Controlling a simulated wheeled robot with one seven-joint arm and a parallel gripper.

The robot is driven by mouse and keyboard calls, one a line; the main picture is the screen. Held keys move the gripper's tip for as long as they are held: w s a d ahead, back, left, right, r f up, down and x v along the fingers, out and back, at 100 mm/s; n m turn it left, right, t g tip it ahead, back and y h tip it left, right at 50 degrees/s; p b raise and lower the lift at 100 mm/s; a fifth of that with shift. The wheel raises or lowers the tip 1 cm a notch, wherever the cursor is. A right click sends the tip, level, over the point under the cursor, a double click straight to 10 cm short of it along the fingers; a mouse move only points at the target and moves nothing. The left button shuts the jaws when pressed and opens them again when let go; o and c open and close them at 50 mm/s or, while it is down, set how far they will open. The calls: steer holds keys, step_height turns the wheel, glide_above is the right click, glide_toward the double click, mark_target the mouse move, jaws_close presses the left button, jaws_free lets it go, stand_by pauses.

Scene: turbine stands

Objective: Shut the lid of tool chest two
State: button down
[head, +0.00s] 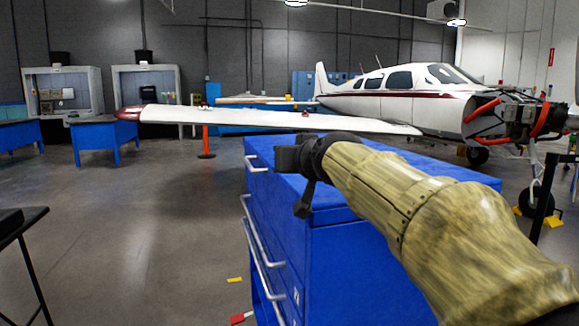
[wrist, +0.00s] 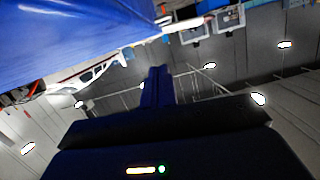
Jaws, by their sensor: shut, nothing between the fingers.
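A blue tool chest (head: 350,265) with silver bar handles on its left side stands in front of me in the head view. Its blue lid (head: 430,172) looks low and level on top, but my arm hides part of it, and I cannot tell whether it is fully down. The small white mark on the chest is too small to read. My black gripper (head: 290,158) is over the chest's left top edge. In the wrist view my gripper's fingers (wrist: 158,72) are together and empty. A blue surface (wrist: 70,35) fills the upper left there, apart from the fingers.
A white airplane (head: 385,100) stands behind the chest, its wing (head: 270,120) stretching left. Blue workbenches (head: 105,142) line the back left. A black table (head: 20,222) is at the left edge. An orange post (head: 206,142) stands below the wing.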

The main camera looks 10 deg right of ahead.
steer(key=v, duration=0.8)
steer(key=shift+s+r, duration=0.15)
